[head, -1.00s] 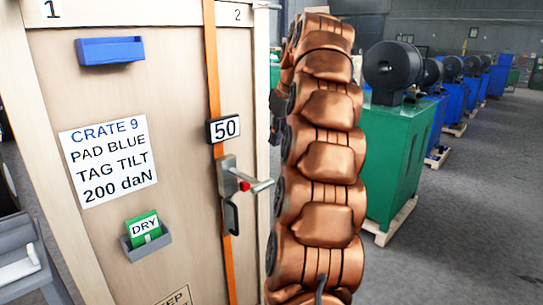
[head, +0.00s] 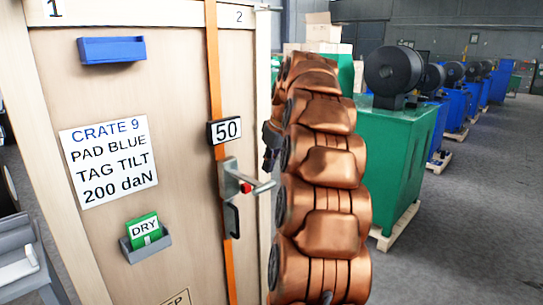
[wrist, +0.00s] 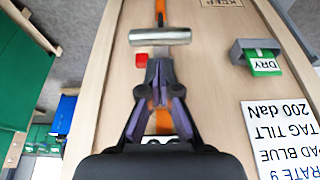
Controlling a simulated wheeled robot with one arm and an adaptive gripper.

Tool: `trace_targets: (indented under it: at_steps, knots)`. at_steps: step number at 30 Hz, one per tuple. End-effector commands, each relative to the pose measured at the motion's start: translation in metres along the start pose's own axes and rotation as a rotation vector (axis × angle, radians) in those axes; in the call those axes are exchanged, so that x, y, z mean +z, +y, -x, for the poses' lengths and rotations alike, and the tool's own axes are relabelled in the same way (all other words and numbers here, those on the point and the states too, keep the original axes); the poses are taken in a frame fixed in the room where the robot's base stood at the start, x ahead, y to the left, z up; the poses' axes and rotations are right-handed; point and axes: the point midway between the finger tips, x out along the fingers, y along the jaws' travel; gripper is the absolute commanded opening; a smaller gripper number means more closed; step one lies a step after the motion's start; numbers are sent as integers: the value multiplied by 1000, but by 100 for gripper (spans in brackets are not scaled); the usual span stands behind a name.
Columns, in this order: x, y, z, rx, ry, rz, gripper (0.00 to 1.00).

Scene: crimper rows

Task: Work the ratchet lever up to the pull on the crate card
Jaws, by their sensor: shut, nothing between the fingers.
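The crate card (head: 108,162) reads "CRATE 9, PAD BLUE, TAG TILT, 200 daN"; it also shows inverted in the wrist view (wrist: 277,135). A display (head: 224,131) reads 50 on the orange strap (head: 215,75). The grey ratchet (head: 229,178) sits below it, with its lever bar (head: 263,187) sticking out and a red button (head: 246,188). The lever bar lies across the strap in the wrist view (wrist: 160,37). My gripper (wrist: 160,60) is shut and empty, its tips just short of the bar and beside the red button (wrist: 141,60). Whether they touch is unclear.
The wooden crate (head: 185,95) carries a blue holder (head: 111,50), a green DRY tag (head: 143,228) in a grey holder (head: 147,246), and a black handle (head: 232,219). Green and blue machines (head: 402,150) stand on pallets to the right, with open floor beyond them.

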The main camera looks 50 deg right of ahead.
Motion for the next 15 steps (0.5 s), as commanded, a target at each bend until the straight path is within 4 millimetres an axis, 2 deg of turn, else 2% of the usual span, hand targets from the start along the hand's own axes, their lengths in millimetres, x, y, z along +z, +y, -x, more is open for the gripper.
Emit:
trace_targets:
  at_steps: [15]
  knots:
    - [7, 0, -38, 0, -1, 0, 0]
